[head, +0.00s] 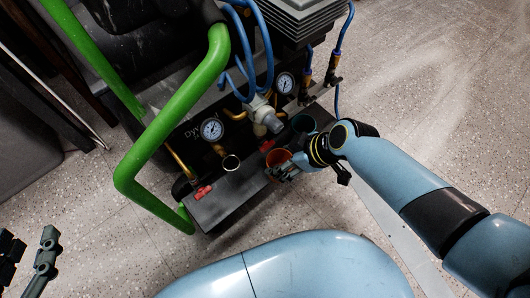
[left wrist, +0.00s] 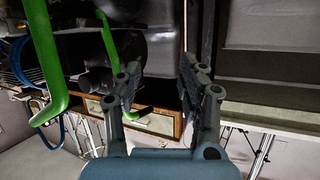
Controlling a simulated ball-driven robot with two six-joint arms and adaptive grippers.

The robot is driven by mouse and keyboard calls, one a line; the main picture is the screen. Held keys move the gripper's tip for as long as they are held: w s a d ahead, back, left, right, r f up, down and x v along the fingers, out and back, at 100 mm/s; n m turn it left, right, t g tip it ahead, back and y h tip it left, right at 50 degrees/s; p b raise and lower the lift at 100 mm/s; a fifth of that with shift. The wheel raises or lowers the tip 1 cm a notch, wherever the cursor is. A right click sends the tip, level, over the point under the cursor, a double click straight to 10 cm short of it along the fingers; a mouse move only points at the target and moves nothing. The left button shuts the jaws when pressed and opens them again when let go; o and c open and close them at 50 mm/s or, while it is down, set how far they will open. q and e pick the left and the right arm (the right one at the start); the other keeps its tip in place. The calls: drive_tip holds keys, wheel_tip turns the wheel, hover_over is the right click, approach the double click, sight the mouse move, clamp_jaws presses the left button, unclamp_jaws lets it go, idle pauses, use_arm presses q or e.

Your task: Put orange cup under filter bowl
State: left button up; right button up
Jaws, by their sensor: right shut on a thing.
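The orange cup (head: 279,158) is at the front of the air compressor, above its dark shelf, with its open top facing me. My right gripper (head: 287,170) is shut on the cup from the right. The pale filter bowl (head: 267,119) hangs beyond the cup, slightly to its left in the head view. The cup's rim looks close to the bowl's lower end, but I cannot tell whether it is beneath it. My left gripper (head: 30,248) is at the lower left, open and empty; its spread fingers also show in the left wrist view (left wrist: 160,70).
A green tube frame (head: 150,150) borders the compressor on the left.

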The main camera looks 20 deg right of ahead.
drive_tip(key=shift+w+a, duration=0.45)
drive_tip(key=shift+w, duration=0.05)
drive_tip(key=w+a+b, duration=0.1)
drive_tip(key=w+a, duration=0.1)
drive_tip(key=shift+w+a+b, duration=0.3)
drive_tip(key=shift+w, duration=0.05)
use_arm(q)
drive_tip(key=w+d+r+m+t+h, duration=0.1)
drive_tip(key=w+r+t, duration=0.2)
drive_tip(key=r, duration=0.5)
drive_tip(key=w+r+m+t+h, duration=0.1)
drive_tip(key=w+r+t, duration=0.3)
drive_tip(key=r, duration=0.5)
drive_tip(key=shift+w+d+t+h+b, duration=0.2)
drive_tip(key=shift+d+t+h+b, duration=0.1)
drive_tip(key=shift+d+t+b, duration=0.15)
use_arm(e)
drive_tip(key=shift+d+f, duration=0.1)
drive_tip(key=shift+f, duration=0.1)
drive_tip(key=shift+f, duration=0.1)
use_arm(q)
drive_tip(key=shift+r, duration=0.25)
use_arm(e)
drive_tip(key=o, duration=1.2)
drive_tip(key=shift+c, duration=0.2)
